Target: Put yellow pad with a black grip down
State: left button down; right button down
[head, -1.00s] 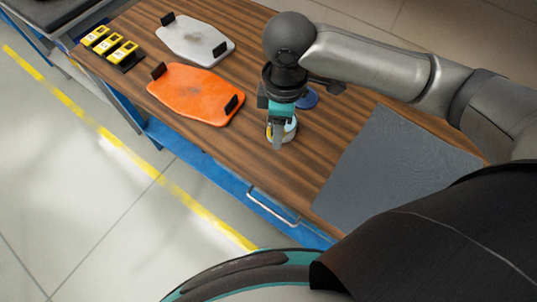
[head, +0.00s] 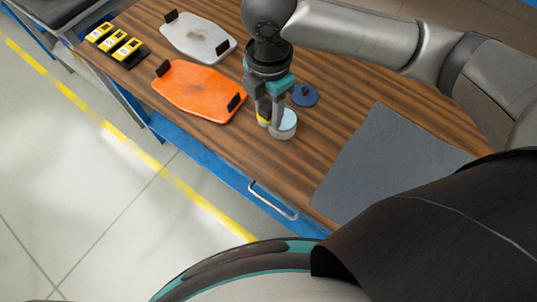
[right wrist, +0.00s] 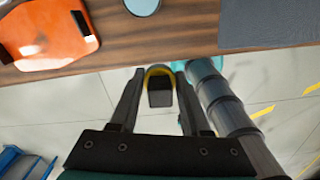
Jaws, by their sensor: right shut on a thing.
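The round yellow pad (head: 264,121) shows only as a small yellow part at the fingertips in the head view; the rest is hidden by the fingers. In the right wrist view the yellow pad (right wrist: 157,70) has its black grip (right wrist: 160,97) between the fingers. My left gripper is not in view.
A blue pad with a dark grip (head: 304,95) lies behind the tin. An orange plate (head: 200,92) and a grey-white plate (head: 197,38) lie to the left. Several yellow-black items (head: 118,42) stand far left. A grey mat (head: 390,160) covers the right side.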

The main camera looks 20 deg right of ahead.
jog(key=b, duration=0.3)
send_over(269, 160)
notch_tip(269, 160, down, 16)
jog(key=shift+w+r, duration=0.1)
jog(key=shift+r, duration=0.15)
notch_tip(269, 160, down, 3)
jog(key=shift+f, duration=0.15)
jog(key=shift+f, duration=0.15)
jog(key=shift+f, duration=0.4)
jog(key=shift+f, duration=0.1)
jog(key=shift+c, duration=1.8)
grip_release()
